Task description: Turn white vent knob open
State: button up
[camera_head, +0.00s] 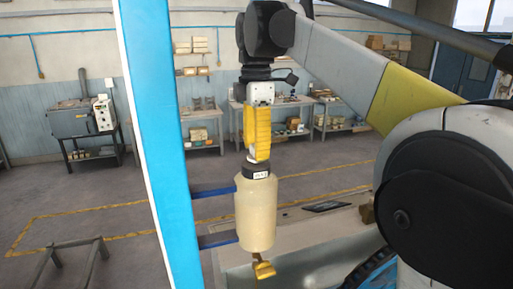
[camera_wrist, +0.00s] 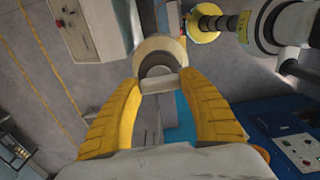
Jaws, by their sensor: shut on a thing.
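A cream cylindrical vessel (camera_head: 256,213) hangs beside a blue post, with a black collar (camera_head: 257,172) on its top. My gripper (camera_head: 258,154), with yellow fingers, points down just above this collar. In the wrist view my gripper (camera_wrist: 160,83) has its two curved fingers closed in on the white knob (camera_wrist: 159,83), a small pale block between the fingertips. The cream rim of the vessel (camera_wrist: 148,49) shows around a dark centre beyond the knob. In the head view the knob is mostly hidden by the fingers, and its turn angle cannot be told.
A blue post (camera_head: 158,140) stands close left of the vessel, joined by two dark blue brackets (camera_head: 215,240). A yellow-handled fitting (camera_head: 263,270) sits below the vessel. Shelves and benches (camera_head: 200,112) line the far wall.

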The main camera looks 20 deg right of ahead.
jog(key=o, duration=1.2)
jog(key=shift+a, duration=0.1)
jog(key=shift+r, duration=6)
